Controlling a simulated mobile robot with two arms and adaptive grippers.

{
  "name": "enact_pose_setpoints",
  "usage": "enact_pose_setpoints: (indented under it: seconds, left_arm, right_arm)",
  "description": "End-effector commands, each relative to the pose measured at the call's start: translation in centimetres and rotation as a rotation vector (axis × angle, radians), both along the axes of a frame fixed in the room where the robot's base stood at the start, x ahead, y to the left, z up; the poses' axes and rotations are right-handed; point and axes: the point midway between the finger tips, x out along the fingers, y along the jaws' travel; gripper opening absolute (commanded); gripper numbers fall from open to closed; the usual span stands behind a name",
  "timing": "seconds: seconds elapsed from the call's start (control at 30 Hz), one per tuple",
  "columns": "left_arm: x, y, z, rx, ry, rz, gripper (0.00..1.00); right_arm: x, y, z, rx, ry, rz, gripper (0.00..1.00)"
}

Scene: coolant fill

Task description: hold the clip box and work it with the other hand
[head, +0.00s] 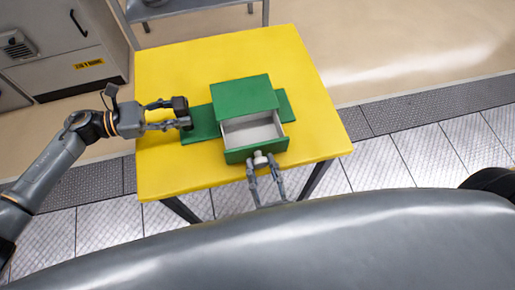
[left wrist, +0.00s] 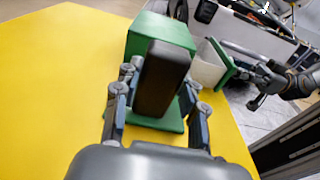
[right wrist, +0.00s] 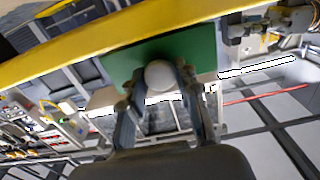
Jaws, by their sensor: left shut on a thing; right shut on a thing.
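The green clip box (head: 243,96) stands on the yellow table, with a green base plate (head: 201,122) showing on both sides. Its drawer (head: 252,129) is pulled out toward me, and its pale inside looks empty. My left gripper (head: 183,113) is shut on a dark upright block (left wrist: 161,78) at the left end of the base plate. My right gripper (head: 261,160) is shut on the white round knob (right wrist: 159,74) of the drawer front (right wrist: 190,50). The open drawer also shows at the right in the left wrist view (left wrist: 208,66).
The yellow table (head: 170,70) has free room behind and left of the box. The drawer front is close to the table's front edge. A grey cabinet (head: 60,40) stands at the back left, and a grey shelf (head: 190,8) is behind the table.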

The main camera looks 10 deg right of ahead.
Motion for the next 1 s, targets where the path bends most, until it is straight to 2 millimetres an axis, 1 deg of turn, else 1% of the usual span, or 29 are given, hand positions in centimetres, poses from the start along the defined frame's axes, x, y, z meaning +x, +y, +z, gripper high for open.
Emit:
enact_pose_setpoints:
  seconds: [0.07, 0.3, 0.33, 0.4, 0.43, 0.77, 0.87, 1.0]
  left_arm:
    - [0.1, 0.1, 0.0, 0.001, -0.001, 0.002, 0.16]
    - [0.1, 0.1, 0.0, 0.001, -0.001, 0.002, 0.16]
    - [0.1, 0.1, 0.0, 0.001, -0.001, 0.002, 0.16]
    - [0.1, 0.1, 0.0, 0.001, -0.001, 0.002, 0.16]
    - [0.1, 0.1, 0.0, 0.001, -0.001, 0.002, 0.16]
    - [0.1, 0.1, 0.0, 0.001, -0.002, 0.002, 0.16]
    - [0.1, 0.1, 0.0, 0.001, -0.002, 0.002, 0.16]
    - [0.1, 0.1, 0.0, 0.001, -0.001, 0.002, 0.16]
  right_arm:
    - [-0.3, 0.0, -0.1, 0.0, 0.001, 0.001, 0.0]
    - [-0.3, 0.0, -0.1, 0.001, 0.001, 0.0, 0.0]
    - [-0.3, 0.0, -0.1, 0.001, 0.001, 0.0, 0.38]
    - [-0.3, 0.0, 0.0, 0.001, 0.0, 0.0, 0.52]
    - [-0.2, 0.0, 0.0, 0.001, 0.0, 0.0, 0.56]
    - [-0.5, 0.0, 0.0, 0.001, 0.001, 0.001, 0.56]
    - [-1.5, 0.0, -0.1, 0.0, 0.004, 0.002, 0.56]
    - [-3.9, 0.0, -0.2, -0.001, 0.006, 0.003, 0.56]
